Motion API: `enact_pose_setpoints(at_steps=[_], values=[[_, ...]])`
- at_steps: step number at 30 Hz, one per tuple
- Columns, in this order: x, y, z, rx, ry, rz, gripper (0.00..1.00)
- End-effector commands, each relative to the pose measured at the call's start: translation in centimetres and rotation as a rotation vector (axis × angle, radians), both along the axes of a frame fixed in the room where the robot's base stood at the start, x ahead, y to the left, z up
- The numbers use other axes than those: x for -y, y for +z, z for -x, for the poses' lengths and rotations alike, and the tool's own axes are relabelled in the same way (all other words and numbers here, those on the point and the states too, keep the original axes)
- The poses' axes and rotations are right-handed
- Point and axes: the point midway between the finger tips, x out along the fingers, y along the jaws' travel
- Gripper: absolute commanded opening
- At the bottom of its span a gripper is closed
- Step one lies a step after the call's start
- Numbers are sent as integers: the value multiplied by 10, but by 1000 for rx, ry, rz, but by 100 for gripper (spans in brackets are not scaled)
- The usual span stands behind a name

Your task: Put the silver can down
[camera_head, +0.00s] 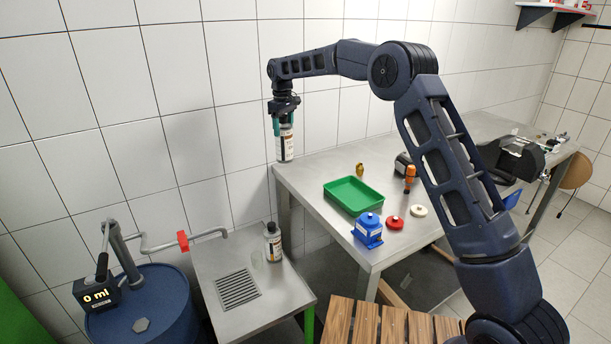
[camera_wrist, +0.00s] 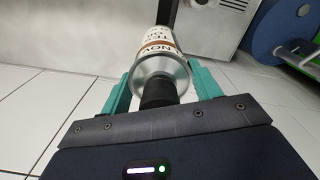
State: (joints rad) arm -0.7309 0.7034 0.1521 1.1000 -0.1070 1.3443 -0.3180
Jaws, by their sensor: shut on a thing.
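My gripper (camera_head: 276,118) is raised at the back left, near the tiled wall. Its teal fingers are shut on the silver can (camera_head: 286,144), which hangs upright below them with a cream printed label. In the wrist view, my gripper (camera_wrist: 155,92) has one finger on each side of the silver can (camera_wrist: 160,66), and its black neck points toward me. In the head view the can's bottom appears just above the back left corner of the steel workbench (camera_head: 318,172). I cannot tell whether it is over the top or beside it.
A low steel table (camera_head: 215,265) with a drain grille holds a similar can (camera_head: 272,242) and a clear glass. A blue barrel (camera_head: 150,312) with a pump stands left. On the workbench are a green tray (camera_head: 354,208), blue pump housing (camera_head: 367,232), red part (camera_head: 394,223) and orange tool (camera_head: 409,177).

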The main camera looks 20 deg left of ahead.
Motion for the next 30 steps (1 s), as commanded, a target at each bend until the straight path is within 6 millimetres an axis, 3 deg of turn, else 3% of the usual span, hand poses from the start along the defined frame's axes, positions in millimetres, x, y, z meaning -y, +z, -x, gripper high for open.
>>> enact_pose_setpoints(at_steps=[1,6,10,16,20,30], values=[[5,12,-19,2,-5,-3,27],[27,50,-65,1,-8,-4,27],[43,71,-89,-2,-9,-4,27],[57,86,-105,-4,-10,-4,27],[59,75,-107,-7,-9,-2,27],[58,3,-106,-6,-9,-3,27]])
